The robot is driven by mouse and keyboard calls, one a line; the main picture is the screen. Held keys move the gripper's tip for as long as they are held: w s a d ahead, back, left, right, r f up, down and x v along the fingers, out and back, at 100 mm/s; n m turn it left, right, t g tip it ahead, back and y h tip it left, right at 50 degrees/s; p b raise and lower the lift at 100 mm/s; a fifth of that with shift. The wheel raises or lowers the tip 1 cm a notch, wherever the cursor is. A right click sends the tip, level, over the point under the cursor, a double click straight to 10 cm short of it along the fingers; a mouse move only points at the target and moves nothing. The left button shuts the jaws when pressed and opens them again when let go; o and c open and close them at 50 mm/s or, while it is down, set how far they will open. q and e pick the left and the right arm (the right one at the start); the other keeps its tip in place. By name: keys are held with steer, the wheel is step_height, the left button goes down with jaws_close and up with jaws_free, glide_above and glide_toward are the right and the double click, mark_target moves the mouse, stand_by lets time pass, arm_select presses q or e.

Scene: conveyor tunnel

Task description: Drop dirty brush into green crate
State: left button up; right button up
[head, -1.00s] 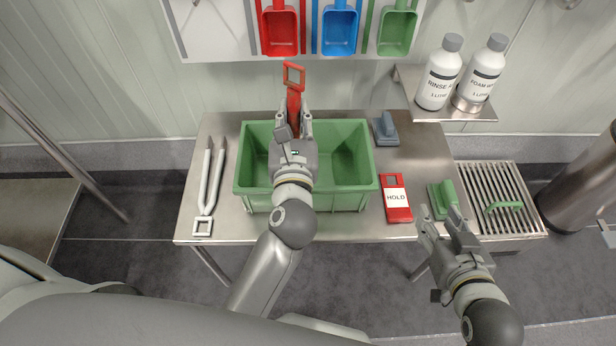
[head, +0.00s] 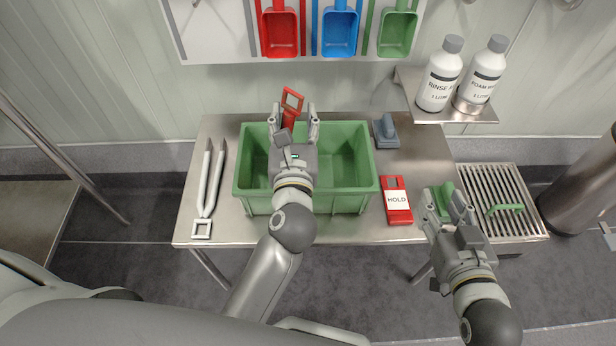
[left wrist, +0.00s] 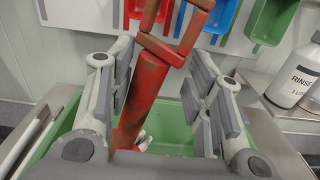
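The red, dark-stained brush (head: 291,103) leans over the back wall of the green crate (head: 366,189). Its frame-shaped handle stands above the rim, and its lower end is hidden behind my left gripper. In the left wrist view the brush (left wrist: 143,97) is tilted between the spread fingers, with gaps to both sides. My left gripper (head: 294,115) is open above the crate. My right gripper (head: 444,202) is open at the table's right edge, its fingers around or just over a green brush (head: 442,196); contact is unclear.
A red HOLD tag (head: 396,208) and a grey-blue brush (head: 385,130) lie right of the crate. Tongs (head: 210,190) lie left. Two white bottles (head: 440,75) stand on a shelf. Coloured scoops hang behind. A grate (head: 500,190) stands at the right.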

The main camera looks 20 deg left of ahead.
arm_select(q)
steer(key=shift+s, duration=0.1)
steer(key=v, duration=1.2)
stand_by(0.4)
